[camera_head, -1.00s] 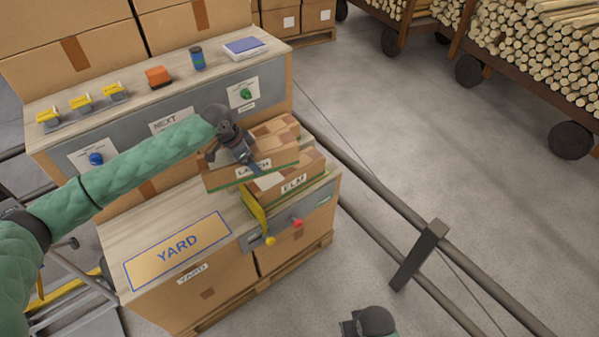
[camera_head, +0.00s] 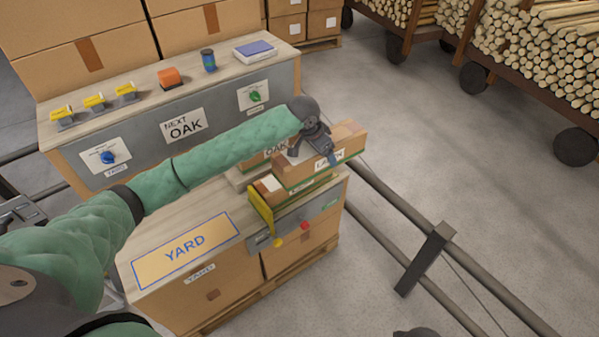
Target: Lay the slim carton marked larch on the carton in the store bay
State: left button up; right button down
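The slim larch carton (camera_head: 345,146), brown with a green lower edge and a partly covered label, is in my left gripper (camera_head: 326,153), which is shut on it. The gripper comes down from above on its label side. The carton is over the right part of the lower carton (camera_head: 268,187) in the bay at the table's right end, overhanging to the right. I cannot tell whether the two touch. An oak carton (camera_head: 277,153) is behind, partly hidden by my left arm. Only a dark bit of my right gripper (camera_head: 415,332) shows at the bottom edge; its fingers are hidden.
A yellow lever (camera_head: 260,208) stands at the bay's front left. The YARD panel (camera_head: 185,250) is bare. Rails and a dark post (camera_head: 424,258) lie to the right.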

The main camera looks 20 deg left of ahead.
pick_arm(q)
jog(key=shift+a+f, duration=0.1)
jog(key=shift+a, duration=0.35)
jog(key=a+f+p, duration=0.1)
jog(key=a+f, duration=0.1)
jog(key=a, duration=0.1)
jog(key=w+a+f+p, duration=0.1)
jog(key=a+f, duration=0.1)
jog(key=a, duration=0.2)
jog(key=w+a+f+p, duration=0.1)
jog(key=a+f, duration=0.1)
jog(key=a, duration=0.1)
jog(key=shift+a+f, duration=0.25)
jog(key=shift+a, duration=0.05)
jog(key=shift+f+p, duration=0.8)
jog(key=shift+f, duration=1.3)
pick_arm(e)
notch_tip(320, 180, down, 19)
jog(key=shift+d, duration=0.35)
pick_arm(q)
jog(key=shift+f, duration=0.1)
jog(key=o, duration=1.2)
jog(key=shift+c, duration=0.2)
jog(key=shift+o, duration=0.4)
